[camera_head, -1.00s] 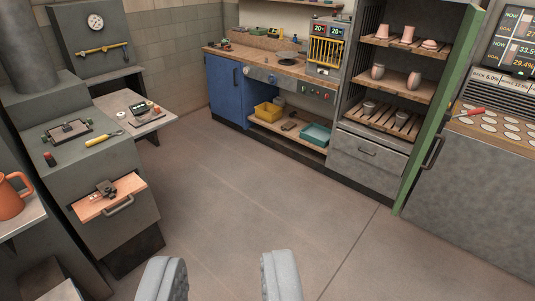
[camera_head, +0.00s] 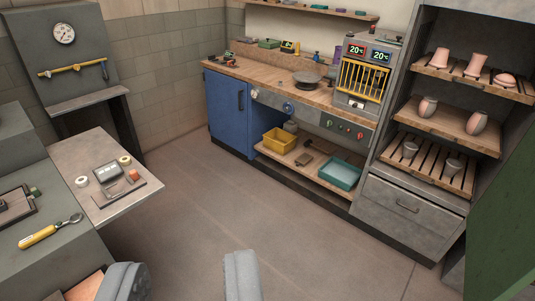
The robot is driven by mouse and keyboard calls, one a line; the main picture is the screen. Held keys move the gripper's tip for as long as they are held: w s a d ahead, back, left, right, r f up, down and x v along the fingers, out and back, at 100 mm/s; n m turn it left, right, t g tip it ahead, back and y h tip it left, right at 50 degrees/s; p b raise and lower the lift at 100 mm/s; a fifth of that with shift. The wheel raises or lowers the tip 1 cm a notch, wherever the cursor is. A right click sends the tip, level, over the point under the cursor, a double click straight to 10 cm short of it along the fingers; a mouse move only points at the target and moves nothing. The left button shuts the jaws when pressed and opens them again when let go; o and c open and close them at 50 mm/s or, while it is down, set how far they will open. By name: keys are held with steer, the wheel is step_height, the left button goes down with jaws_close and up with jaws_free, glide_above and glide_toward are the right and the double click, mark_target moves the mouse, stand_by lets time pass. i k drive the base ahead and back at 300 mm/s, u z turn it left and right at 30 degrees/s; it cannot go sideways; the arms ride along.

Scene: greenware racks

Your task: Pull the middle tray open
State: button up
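The open-front rack at the right holds three trays one above another. The middle tray (camera_head: 447,125) is a wooden board carrying two pinkish-grey pots (camera_head: 452,115). The top tray (camera_head: 470,78) carries several pink pieces, and the slatted lower tray (camera_head: 425,163) carries two grey cups. No handle can be made out on the middle tray. My gripper (camera_head: 183,272) shows at the bottom edge, its two grey fingers spread wide with only floor between them. It is far from the rack and touches nothing visible.
A closed drawer (camera_head: 408,209) sits below the trays. A green door (camera_head: 505,215) stands open at the rack's right side. A workbench (camera_head: 300,90) with a blue cabinet (camera_head: 228,112) lines the back. A grey side table (camera_head: 105,180) is at the left. The middle floor is clear.

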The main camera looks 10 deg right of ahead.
mark_target(448, 123)
steer(key=z, duration=0.2)
steer(key=i, duration=1.7)
steer(key=z, duration=0.7)
steer(key=i, duration=1.45)
steer(key=z, duration=0.7)
steer(key=i, duration=0.7)
steer(key=z, duration=0.15)
